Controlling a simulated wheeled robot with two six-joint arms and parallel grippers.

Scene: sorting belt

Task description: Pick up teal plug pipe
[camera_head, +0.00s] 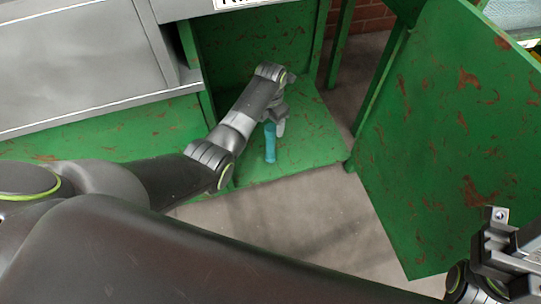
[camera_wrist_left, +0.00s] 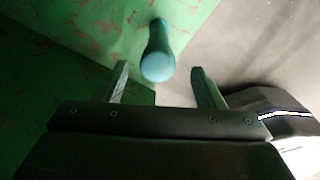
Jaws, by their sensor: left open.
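The teal plug pipe (camera_head: 270,143) stands upright on the green metal floor panel, near its front edge. In the left wrist view the pipe (camera_wrist_left: 158,55) shows its rounded end, ahead of and between the two fingers. My left gripper (camera_head: 280,122) is just beside and above the pipe in the head view, partly hidden by its own wrist. In the left wrist view my left gripper (camera_wrist_left: 157,85) is open, with no visible contact with the pipe. My right gripper (camera_head: 510,250) shows only in part at the lower right edge; its fingertips are not clear.
The green floor panel (camera_head: 312,150) is rust-flecked and backed by a green wall (camera_head: 250,45). A large green side panel (camera_head: 450,150) stands to the right. A grey metal housing (camera_head: 80,60) is at upper left. Bare concrete (camera_head: 320,225) lies in front.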

